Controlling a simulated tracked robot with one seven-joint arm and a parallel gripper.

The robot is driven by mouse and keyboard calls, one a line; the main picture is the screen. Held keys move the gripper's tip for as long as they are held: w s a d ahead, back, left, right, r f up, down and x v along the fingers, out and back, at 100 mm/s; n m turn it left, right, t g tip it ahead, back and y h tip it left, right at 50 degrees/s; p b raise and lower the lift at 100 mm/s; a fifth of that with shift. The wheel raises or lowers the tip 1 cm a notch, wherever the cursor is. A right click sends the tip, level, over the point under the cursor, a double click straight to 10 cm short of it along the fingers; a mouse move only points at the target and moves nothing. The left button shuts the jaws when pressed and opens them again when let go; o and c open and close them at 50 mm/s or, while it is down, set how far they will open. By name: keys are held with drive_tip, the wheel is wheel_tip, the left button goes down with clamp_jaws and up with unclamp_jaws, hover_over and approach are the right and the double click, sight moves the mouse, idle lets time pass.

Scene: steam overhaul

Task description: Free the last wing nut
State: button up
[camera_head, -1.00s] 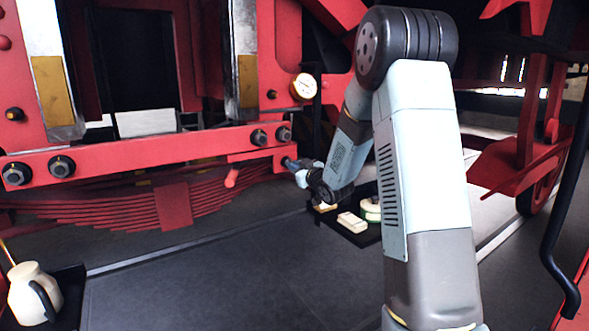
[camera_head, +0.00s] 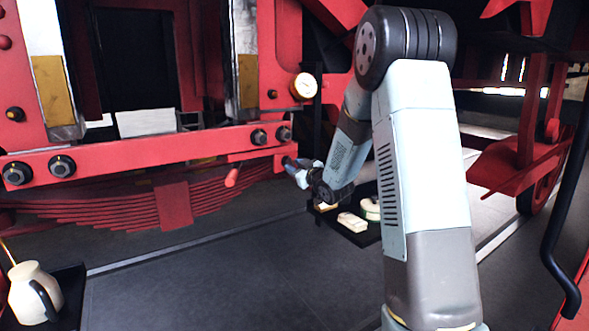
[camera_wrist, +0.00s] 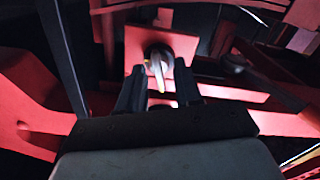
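In the wrist view a wing nut (camera_wrist: 158,58) with a pale, yellowish wing seen edge-on sits on a round dark stud or washer against a red plate (camera_wrist: 185,45). My gripper (camera_wrist: 158,75) has its two dark fingers apart, one on each side of the wing. The wing shows in the gap between the fingertips; I cannot tell whether either finger touches it. In the head view my gripper (camera_head: 289,162) is at the red bracket below the right end of the red beam (camera_head: 170,150). The wing nut cannot be made out there.
Dark bolts (camera_head: 259,137) line the beam, with a red leaf spring (camera_head: 110,205) below. A dark tray (camera_head: 355,237) with pale items is below my wrist. A cream jug (camera_head: 30,292) stands lower left. The floor between is clear.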

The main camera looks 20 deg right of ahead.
drive_tip(key=v, duration=1.3)
drive_tip(key=shift+s, duration=0.3)
drive_tip(key=shift+d, duration=0.1)
drive_tip(key=s+r+m+g+h, duration=0.5)
drive_tip(key=s+r+h, duration=0.2)
drive_tip(key=s, duration=0.6)
drive_tip(key=s+a+m+g, duration=0.1)
drive_tip(key=s+a+g, duration=0.1)
drive_tip(key=s, duration=0.8)
drive_tip(key=s+a+m+g+y, duration=0.1)
drive_tip(key=s+a+g, duration=0.2)
drive_tip(key=s, duration=0.8)
drive_tip(key=shift+s+m+g, duration=0.2)
drive_tip(key=shift+m+g, duration=0.1)
drive_tip(key=shift+g, duration=0.5)
drive_tip(key=shift+f, duration=0.15)
